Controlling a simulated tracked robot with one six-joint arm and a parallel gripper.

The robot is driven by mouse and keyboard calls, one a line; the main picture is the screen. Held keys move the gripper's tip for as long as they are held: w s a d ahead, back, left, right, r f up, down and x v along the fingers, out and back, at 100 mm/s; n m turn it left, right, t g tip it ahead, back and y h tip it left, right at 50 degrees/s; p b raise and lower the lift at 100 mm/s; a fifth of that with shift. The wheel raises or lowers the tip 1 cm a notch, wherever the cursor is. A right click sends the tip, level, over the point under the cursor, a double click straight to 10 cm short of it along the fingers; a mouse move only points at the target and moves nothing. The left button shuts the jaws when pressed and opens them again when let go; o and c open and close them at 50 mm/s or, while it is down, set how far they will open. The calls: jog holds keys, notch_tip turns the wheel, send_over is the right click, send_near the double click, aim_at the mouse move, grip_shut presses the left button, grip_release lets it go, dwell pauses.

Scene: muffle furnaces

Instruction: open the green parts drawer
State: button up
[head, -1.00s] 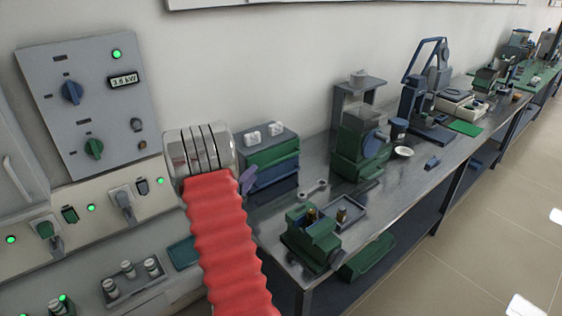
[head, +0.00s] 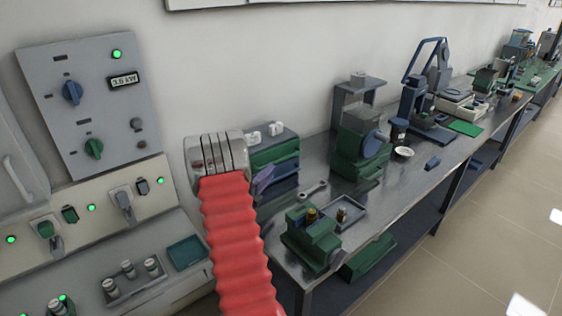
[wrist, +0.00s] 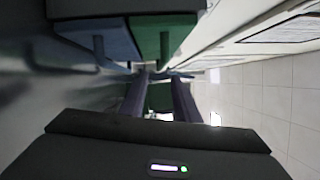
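The parts cabinet has a grey top, a green drawer (head: 276,155) above and a blue drawer (head: 286,170) below, at the left end of the steel bench. Both look shut. In the wrist view the green drawer (wrist: 172,32) and the blue drawer (wrist: 85,40) appear turned sideways at the top, each with a bar handle. The green drawer's handle appears beyond the fingertips; contact is not visible.
A green vise (head: 312,240) and a grey tray (head: 345,212) stand near the bench's front. A wrench (head: 314,190) lies behind them. A green machine (head: 360,150) stands right of the cabinet. The control panel (head: 88,105) is on the left wall.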

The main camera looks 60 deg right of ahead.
aim_at(282, 160)
jog(key=d, duration=0.7)
jog(key=s+d, duration=0.1)
jog(key=d, duration=0.2)
jog(key=shift+d+r, duration=0.2)
jog(key=shift+r, duration=0.2)
jog(key=shift+c, duration=0.2)
grip_shut()
jog(key=shift+f, duration=0.1)
